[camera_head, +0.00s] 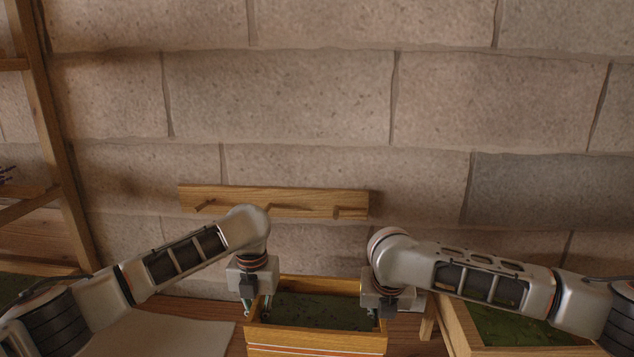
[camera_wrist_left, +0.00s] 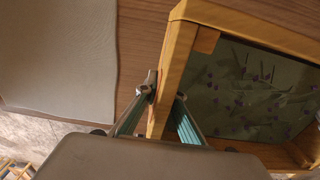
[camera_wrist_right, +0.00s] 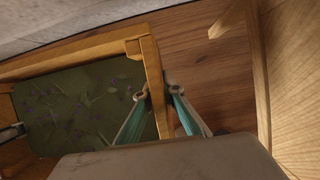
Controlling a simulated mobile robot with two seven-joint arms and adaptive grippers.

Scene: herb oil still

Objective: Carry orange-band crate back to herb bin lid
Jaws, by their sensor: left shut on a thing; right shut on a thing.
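The orange-band crate (camera_head: 318,341) is a wooden box at the lower middle of the head view, with an orange and pale stripe on its front and dark green herbs with purple bits inside. My left gripper (camera_head: 255,306) is shut on its left wall, one finger inside and one outside, as the left wrist view (camera_wrist_left: 165,93) shows. My right gripper (camera_head: 380,308) is shut on its right wall in the same way, seen in the right wrist view (camera_wrist_right: 157,92). The crate looks about level. I cannot tell whether it touches the wood below. I cannot make out the herb bin lid.
Another wooden box (camera_head: 455,330) with green contents stands close to the right of the crate. A pale grey mat (camera_head: 165,335) lies on the wooden surface at the left. A peg rail (camera_head: 290,203) is on the stone wall behind. A wooden shelf frame (camera_head: 62,170) stands at the far left.

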